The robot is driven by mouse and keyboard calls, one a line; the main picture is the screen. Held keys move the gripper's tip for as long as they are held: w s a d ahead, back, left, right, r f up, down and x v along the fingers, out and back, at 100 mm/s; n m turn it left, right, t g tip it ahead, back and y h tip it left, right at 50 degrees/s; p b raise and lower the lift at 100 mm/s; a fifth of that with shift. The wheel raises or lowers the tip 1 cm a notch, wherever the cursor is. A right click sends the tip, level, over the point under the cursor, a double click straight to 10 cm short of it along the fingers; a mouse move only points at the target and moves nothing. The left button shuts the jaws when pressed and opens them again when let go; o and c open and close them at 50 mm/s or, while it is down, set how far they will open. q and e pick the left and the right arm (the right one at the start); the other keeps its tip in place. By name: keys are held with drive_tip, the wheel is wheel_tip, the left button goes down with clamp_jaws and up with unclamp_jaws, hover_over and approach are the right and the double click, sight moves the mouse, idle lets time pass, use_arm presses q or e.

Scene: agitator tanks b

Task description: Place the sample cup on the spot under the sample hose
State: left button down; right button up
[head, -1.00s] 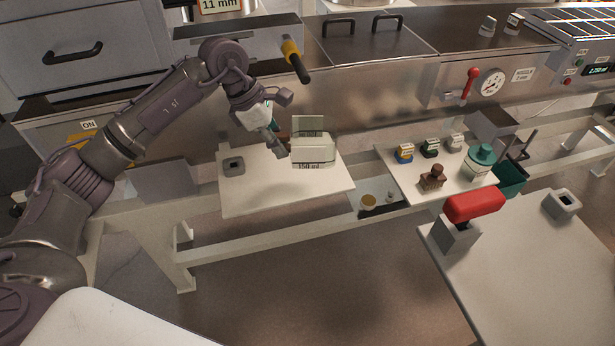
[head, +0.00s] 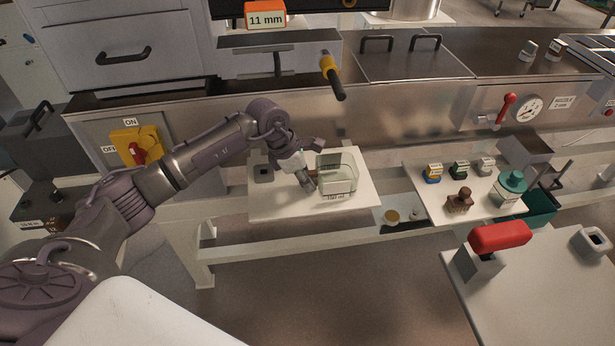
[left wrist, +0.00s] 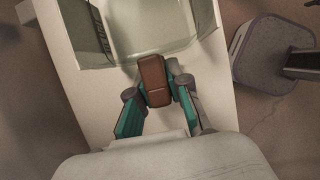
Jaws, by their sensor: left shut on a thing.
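The sample cup is a clear squarish container (head: 345,172) with a volume label and a brown handle (left wrist: 152,78). It is at the right part of a white board (head: 280,208) in the head view; whether it rests on it or is just above I cannot tell. My left gripper (head: 313,180) is shut on the brown handle, left of the cup. In the left wrist view the teal-padded fingers (left wrist: 154,92) flank the handle, and the cup's clear wall is beyond. A yellow and black hose-like piece (head: 332,76) hangs above and behind the cup. My right gripper is not in view.
A red-handled block (head: 498,238) stands front right. The steel counter front (head: 400,115) rises behind.

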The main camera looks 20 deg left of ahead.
use_arm(q)
drive_tip(key=shift+f, duration=0.1)
drive_tip(key=c, duration=1.1)
unclamp_jaws()
drive_tip(key=shift+r, duration=0.3)
drive_tip(key=shift+a+r, duration=0.1)
drive_tip(key=shift+r, duration=0.1)
drive_tip(key=b+v, duration=0.2)
drive_tip(key=v, duration=0.9)
drive_tip(key=shift+s+r, duration=0.15)
drive_tip(key=shift+s, duration=0.1)
